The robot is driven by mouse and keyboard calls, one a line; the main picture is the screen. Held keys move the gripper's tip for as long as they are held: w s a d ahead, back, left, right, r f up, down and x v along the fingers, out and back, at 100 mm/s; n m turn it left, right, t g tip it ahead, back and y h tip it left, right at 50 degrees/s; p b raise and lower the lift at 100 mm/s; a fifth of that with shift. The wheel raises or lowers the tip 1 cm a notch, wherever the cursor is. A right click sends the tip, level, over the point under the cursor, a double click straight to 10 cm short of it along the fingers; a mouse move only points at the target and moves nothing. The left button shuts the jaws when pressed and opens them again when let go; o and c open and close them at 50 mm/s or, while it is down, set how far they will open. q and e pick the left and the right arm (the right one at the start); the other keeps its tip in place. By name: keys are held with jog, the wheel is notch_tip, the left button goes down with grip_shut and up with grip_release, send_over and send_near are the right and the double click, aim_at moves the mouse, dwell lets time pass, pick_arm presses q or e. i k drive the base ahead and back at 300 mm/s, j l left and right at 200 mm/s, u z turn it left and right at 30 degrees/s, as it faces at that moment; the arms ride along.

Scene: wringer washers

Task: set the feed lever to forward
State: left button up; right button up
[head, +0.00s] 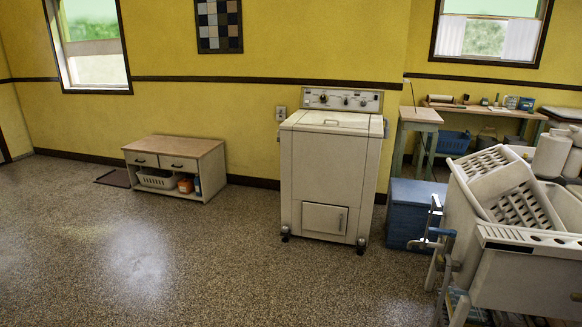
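I cannot make out a feed lever for certain in the head view. A cream washer (328,175) stands against the yellow wall, with a control panel (342,99) of several small knobs along its back; their settings are too small to read. At the right, a white tub unit (525,270) is cut off by the picture edge. Blue-grey metal parts (436,225) stick out from its left side; I cannot tell what they are. Neither of my grippers is in view.
A low cabinet (172,165) stands left of the washer. A blue box (408,215) sits between the washer and the tub unit. A workbench (470,109) stands behind. The speckled floor (180,270) is clear at front left.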

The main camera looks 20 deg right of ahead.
aim_at(552, 132)
jog(key=i+l+z, duration=0.25)
jog(key=i+z, duration=0.15)
jog(key=i, duration=0.15)
jog(key=i+l+z, duration=0.1)
jog(key=i+z, duration=0.25)
jog(key=i, duration=0.25)
jog(key=i+j+z, duration=0.1)
jog(key=i+z, duration=0.3)
jog(key=i, duration=0.65)
jog(key=i+j+z, duration=0.1)
jog(key=i, duration=0.45)
jog(key=i+j, duration=0.15)
jog(key=i, duration=0.35)
jog(key=i+j+z, duration=0.15)
jog(key=i, duration=0.4)
